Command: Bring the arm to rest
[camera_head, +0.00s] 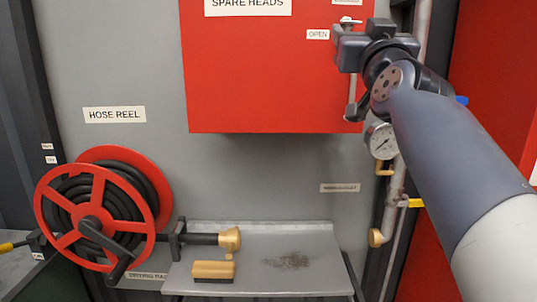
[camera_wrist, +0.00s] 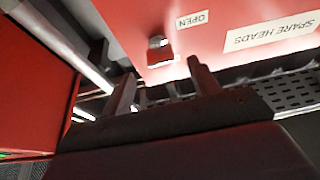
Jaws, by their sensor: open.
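My arm (camera_head: 440,150) reaches up from the lower right in the head view, bent at a dark joint near the top. My gripper (camera_head: 350,48) is beside the right edge of the red SPARE HEADS cabinet (camera_head: 250,80). In the wrist view my gripper (camera_wrist: 163,85) has its two dark fingers apart, with nothing between them. The cabinet's red face (camera_wrist: 215,45) and a small metal knob (camera_wrist: 158,42) show beyond the fingers. In the head view my gripper partly covers the cabinet's right edge.
A pressure gauge (camera_head: 381,141) and a vertical pipe (camera_head: 397,185) are close to my arm. A red hose reel (camera_head: 93,216) is at left. A metal shelf (camera_head: 310,245) below holds a brush (camera_head: 213,271) and a brass-ended nozzle (camera_head: 230,240). Open room lies before the shelf.

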